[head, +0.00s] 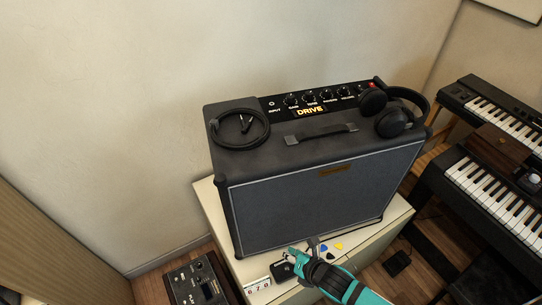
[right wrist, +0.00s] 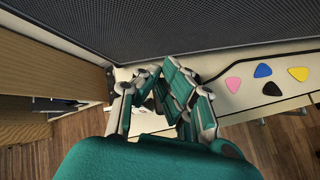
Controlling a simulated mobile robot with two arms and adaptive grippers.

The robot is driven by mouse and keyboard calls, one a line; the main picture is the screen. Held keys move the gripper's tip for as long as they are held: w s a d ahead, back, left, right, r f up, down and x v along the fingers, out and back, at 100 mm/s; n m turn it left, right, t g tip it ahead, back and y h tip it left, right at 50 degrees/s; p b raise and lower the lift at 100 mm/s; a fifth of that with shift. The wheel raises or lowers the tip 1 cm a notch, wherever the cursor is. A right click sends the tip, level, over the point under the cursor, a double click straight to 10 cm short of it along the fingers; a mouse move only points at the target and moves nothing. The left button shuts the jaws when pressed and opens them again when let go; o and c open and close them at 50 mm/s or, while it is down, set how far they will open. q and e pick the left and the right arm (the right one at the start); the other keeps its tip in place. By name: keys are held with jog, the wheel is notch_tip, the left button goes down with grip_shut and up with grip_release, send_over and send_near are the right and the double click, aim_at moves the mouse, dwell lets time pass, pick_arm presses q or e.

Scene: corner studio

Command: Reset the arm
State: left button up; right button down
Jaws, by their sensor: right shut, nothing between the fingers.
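My right arm comes in from the bottom of the head view, teal and black. Its right gripper (head: 291,254) is over the front edge of the cream cabinet (head: 206,200), close in front of the amplifier (head: 310,198). In the right wrist view the gripper's teal fingers (right wrist: 163,82) are shut with nothing held between them. The fingers partly hide the cabinet top behind them. My left gripper is in neither view.
Coiled cable (head: 240,143) and headphones (head: 395,122) lie on the amplifier. Beside the gripper are a pink pick (right wrist: 233,84), a yellow pick (right wrist: 299,74), a small black object (head: 282,271) and a white number display (head: 258,286). Keyboards (head: 500,190) stand right; a pedal unit (head: 195,284) is lower left.

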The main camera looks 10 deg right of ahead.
jog(key=s+d+r+m+g+h, duration=0.2)
jog(key=s+d+r+m, duration=0.35)
jog(key=m, duration=0.95)
jog(key=s+d+r+m+g+h, duration=0.25)
jog(key=s+r+m, duration=0.6)
jog(key=m, duration=0.65)
notch_tip(320, 180, down, 25)
jog(key=s+g, duration=0.1)
jog(key=g, duration=0.1)
jog(key=s+d+f, duration=0.3)
jog(key=s+f, duration=1.3)
jog(key=shift+f, duration=0.15)
jog(key=shift+g+y, duration=0.25)
